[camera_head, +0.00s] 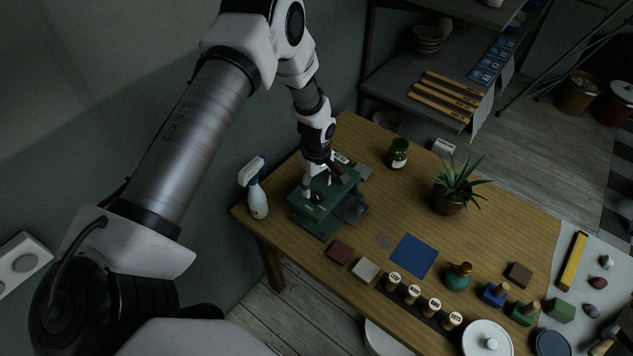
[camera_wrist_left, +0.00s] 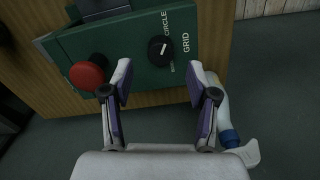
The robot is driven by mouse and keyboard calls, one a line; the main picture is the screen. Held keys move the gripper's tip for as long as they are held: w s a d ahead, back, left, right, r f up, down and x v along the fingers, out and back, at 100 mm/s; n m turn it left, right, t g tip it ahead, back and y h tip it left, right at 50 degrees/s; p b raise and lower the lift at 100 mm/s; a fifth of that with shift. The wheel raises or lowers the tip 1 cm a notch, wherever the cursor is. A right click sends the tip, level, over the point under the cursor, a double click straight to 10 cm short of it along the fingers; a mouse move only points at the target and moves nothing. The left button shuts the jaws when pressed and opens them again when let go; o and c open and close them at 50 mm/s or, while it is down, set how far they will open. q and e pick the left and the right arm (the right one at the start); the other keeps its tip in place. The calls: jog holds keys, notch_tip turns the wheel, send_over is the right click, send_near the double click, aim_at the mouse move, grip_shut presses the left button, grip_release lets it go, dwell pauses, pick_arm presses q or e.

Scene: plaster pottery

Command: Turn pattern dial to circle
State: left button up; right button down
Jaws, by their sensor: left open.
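The pattern dial (camera_wrist_left: 160,50) is a round black knob with a white pointer line on a green machine (camera_wrist_left: 125,50). The pointer slants up and right in the wrist view, between the CIRCLE (camera_wrist_left: 165,22) and GRID (camera_wrist_left: 186,43) labels; I cannot tell exactly which one it is set to. A red round knob (camera_wrist_left: 86,75) is to its left. My left gripper (camera_wrist_left: 164,82) is open, its fingers apart on either side below the dial, with nothing between them. In the head view, my left gripper (camera_head: 319,180) is over the green machine (camera_head: 318,217), and the dial cannot be made out.
A white spray bottle (camera_head: 257,198) stands left of the machine, close to it. A dark green jar (camera_head: 398,153) and a potted plant (camera_head: 455,185) stand farther right.

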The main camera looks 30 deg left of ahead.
aim_at(316, 195)
pick_arm(q)
notch_tip(316, 195, up, 8)
jog(key=shift+f, duration=0.15)
dwell(0.4)
